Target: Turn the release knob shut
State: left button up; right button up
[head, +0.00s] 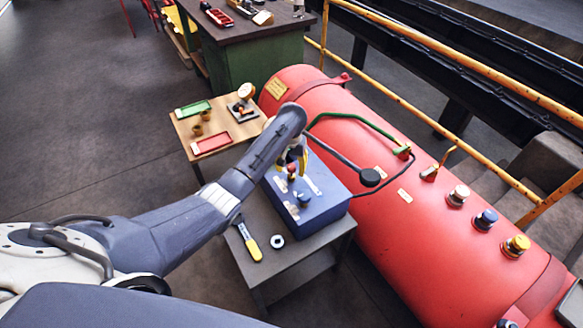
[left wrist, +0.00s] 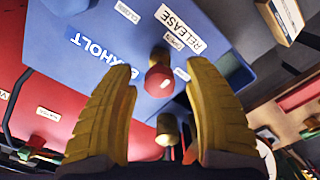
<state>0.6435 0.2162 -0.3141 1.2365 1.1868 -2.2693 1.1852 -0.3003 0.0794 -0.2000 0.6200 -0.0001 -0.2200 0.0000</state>
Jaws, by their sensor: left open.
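The release knob is a red round knob (left wrist: 159,80) on the blue box, close to a white RELEASE label (left wrist: 180,29). In the left wrist view it sits between the two yellow fingers of my left gripper (left wrist: 162,108). The fingers are spread, with a visible gap on each side of the knob. In the head view my left gripper (head: 291,163) is over the top of the blue box (head: 328,208), and the arm partly hides it. A brass knob-like part (left wrist: 167,130) shows below the red knob in the left wrist view. My right gripper is not in view.
The box stands on a grey table (head: 282,268) with a yellow-handled tool (head: 249,243) and a white ring (head: 277,241). A large red tank (head: 400,235) lies close on the right. A wooden table with trays (head: 182,133) stands behind.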

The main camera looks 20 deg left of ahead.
pick_arm(q)
grip_shut()
dwell(0.4)
